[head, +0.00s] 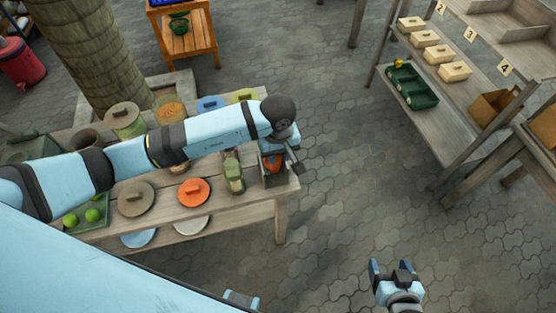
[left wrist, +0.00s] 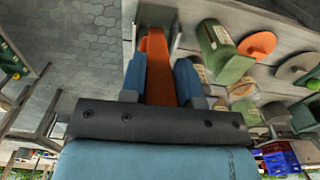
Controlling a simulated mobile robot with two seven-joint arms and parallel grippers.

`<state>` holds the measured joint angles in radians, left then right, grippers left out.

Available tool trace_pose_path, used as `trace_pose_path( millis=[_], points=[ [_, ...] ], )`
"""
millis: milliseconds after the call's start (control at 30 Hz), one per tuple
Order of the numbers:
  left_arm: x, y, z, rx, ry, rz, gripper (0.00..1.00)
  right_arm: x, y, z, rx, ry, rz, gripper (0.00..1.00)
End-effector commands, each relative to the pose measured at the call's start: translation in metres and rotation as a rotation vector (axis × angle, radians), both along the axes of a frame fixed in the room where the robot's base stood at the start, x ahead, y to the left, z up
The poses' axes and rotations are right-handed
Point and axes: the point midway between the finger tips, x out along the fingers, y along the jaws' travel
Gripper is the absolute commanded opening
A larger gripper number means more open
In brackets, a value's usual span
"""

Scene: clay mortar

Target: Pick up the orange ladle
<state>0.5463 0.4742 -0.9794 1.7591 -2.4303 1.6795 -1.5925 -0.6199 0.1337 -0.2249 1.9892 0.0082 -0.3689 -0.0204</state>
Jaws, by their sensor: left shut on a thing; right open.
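The orange ladle (head: 271,163) is at the right end of the wooden table, mostly hidden under my left gripper in the head view. In the left wrist view its orange shaft (left wrist: 158,70) runs between the two blue fingers. My left gripper (left wrist: 160,78) is shut on it. In the head view my left gripper (head: 279,150) is over the table's right corner. A grey holder (head: 274,179) stands just below the ladle, and the ladle's far end lies at it. My right gripper (head: 390,267) is open and empty over the paved floor.
A shelf with a green crate (head: 412,87) stands at the right. The floor between is clear.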

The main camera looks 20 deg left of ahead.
Motion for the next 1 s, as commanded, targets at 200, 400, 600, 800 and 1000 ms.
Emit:
trace_pose_path(
  millis=[200, 400, 600, 800, 1000],
  points=[
    [0.001, 0.0, 0.049, 0.0, -0.007, -0.003, 0.0, 0.0, 0.002, -0.011, 0.004, 0.002, 0.003, 0.73],
    [0.001, 0.0, 0.1, 0.0, -0.007, -0.003, 0.0, 0.0, 0.005, -0.019, 0.007, 0.004, 0.008, 0.73],
    [0.001, 0.0, 0.141, 0.001, -0.004, -0.001, 0.0, 0.0, 0.006, -0.024, 0.008, 0.003, 0.013, 0.73],
    [0.0, 0.0, 0.159, 0.001, -0.001, 0.0, 0.0, 0.001, 0.006, -0.026, 0.006, 0.002, 0.014, 0.73],
    [0.0, 0.0, 0.163, 0.001, 0.001, 0.0, 0.0, 0.001, 0.004, -0.026, 0.005, 0.0, 0.011, 0.73]
  ],
)
